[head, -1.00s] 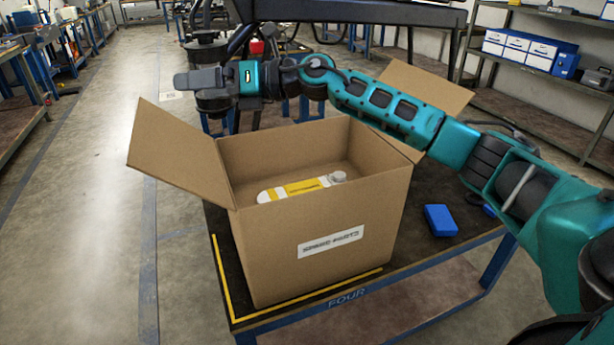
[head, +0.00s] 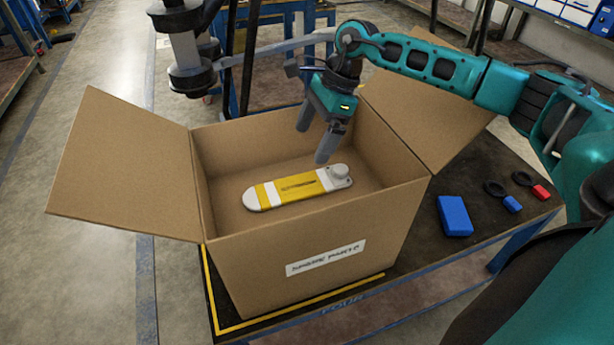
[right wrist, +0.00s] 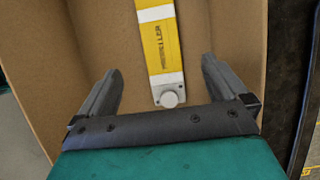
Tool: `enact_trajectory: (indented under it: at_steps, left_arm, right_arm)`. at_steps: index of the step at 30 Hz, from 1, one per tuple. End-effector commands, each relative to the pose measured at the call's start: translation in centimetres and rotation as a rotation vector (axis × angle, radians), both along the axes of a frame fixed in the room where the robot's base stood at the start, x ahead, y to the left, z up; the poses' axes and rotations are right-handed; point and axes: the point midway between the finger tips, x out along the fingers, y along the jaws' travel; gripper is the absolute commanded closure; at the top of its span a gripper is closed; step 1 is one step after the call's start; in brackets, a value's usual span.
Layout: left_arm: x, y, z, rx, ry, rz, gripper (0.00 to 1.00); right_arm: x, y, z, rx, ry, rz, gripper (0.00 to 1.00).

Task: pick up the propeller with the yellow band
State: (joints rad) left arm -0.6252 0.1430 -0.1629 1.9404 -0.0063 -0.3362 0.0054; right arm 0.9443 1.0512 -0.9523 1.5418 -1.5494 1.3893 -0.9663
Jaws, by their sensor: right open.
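The propeller with the yellow band (head: 297,187) lies flat in the open cardboard box (head: 270,247). It is white with rounded ends, a wide yellow band with dark lettering, and a round knob at its right end. It also shows in the right wrist view (right wrist: 160,50), knob end nearest. My right gripper (head: 316,145) is open and points down into the box, above and behind the knob end, with nothing between its fingers. In the right wrist view the fingers (right wrist: 161,80) stand wide on either side of the knob end. My left gripper is not in view.
The box stands on a dark table (head: 400,255) with its side flaps (head: 130,165) spread outward. A blue block (head: 454,216) and small blue and red tagged items (head: 512,204) lie to its right.

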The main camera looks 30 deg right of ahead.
Motion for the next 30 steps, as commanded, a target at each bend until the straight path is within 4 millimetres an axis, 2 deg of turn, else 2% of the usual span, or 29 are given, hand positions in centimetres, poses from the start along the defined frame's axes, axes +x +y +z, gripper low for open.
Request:
enact_trajectory:
  at_steps: [9,17,24,30]
  left_arm:
    - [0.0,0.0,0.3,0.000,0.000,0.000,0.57]
    - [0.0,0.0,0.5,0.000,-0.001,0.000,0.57]
    - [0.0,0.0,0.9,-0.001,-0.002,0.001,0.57]
    - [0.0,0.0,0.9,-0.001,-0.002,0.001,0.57]
  right_arm:
    - [0.5,2.2,-5.2,0.003,0.002,0.001,0.00]
    - [0.6,3.0,-7.2,0.002,0.002,0.001,0.00]
    - [1.0,4.3,-10.5,0.002,0.003,-0.001,0.00]
    - [1.2,4.6,-11.3,0.002,0.000,-0.001,0.00]
